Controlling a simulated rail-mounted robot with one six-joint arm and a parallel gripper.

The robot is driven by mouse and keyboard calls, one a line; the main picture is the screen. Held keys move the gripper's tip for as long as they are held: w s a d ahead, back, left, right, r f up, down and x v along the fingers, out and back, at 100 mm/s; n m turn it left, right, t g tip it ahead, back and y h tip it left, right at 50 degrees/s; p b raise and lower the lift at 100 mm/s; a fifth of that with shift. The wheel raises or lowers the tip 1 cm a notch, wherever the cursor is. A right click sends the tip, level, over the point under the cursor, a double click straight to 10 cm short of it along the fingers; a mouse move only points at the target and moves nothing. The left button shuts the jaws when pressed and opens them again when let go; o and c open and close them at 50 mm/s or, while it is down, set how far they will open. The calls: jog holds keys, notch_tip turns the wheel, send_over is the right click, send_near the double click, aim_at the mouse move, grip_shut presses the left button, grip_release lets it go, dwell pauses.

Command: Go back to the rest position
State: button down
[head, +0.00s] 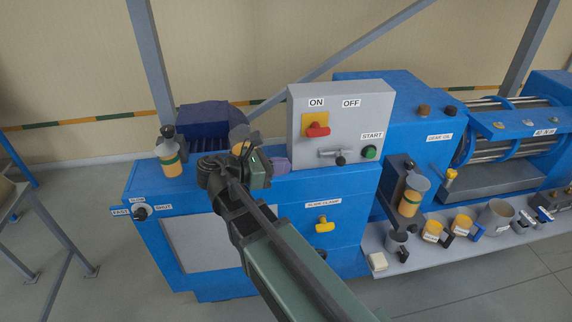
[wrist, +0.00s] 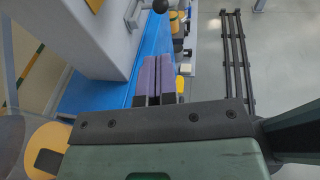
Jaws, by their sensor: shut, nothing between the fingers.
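My gripper (head: 281,164) is above the blue machine's top (head: 325,178), in front of the lower left of the grey control box (head: 362,108) in the head view. Its purple fingers also show in the wrist view (wrist: 157,78), side by side and pressed together, with nothing between them. My arm reaches in from the bottom of the head view and hides part of the machine's front. Whether the fingertips touch the machine cannot be told.
The control box carries a red switch (head: 317,130), a lever and a green start button (head: 370,152). A yellow clamp handle (head: 324,226) is on the machine front. An orange-banded oiler (head: 170,158) stands left. Cups line the right shelf (head: 420,258).

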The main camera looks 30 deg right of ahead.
jog(key=s+a+f+m+y+b, duration=0.1)
jog(key=s+a+f+m+y, duration=0.2)
jog(key=a+f+m+y, duration=0.2)
jog(key=s+a+f+m+t+y+b, duration=0.1)
jog(key=s+a+f+m+y+b, duration=0.1)
jog(key=f+m+y, duration=0.8)
notch_tip(320, 180, down, 2)
jog(key=s+a+m, duration=0.1)
jog(key=a+m, duration=0.1)
jog(key=shift+a+f+y, duration=0.15)
jog(key=shift+a+y, duration=0.25)
jog(key=shift+s, duration=0.1)
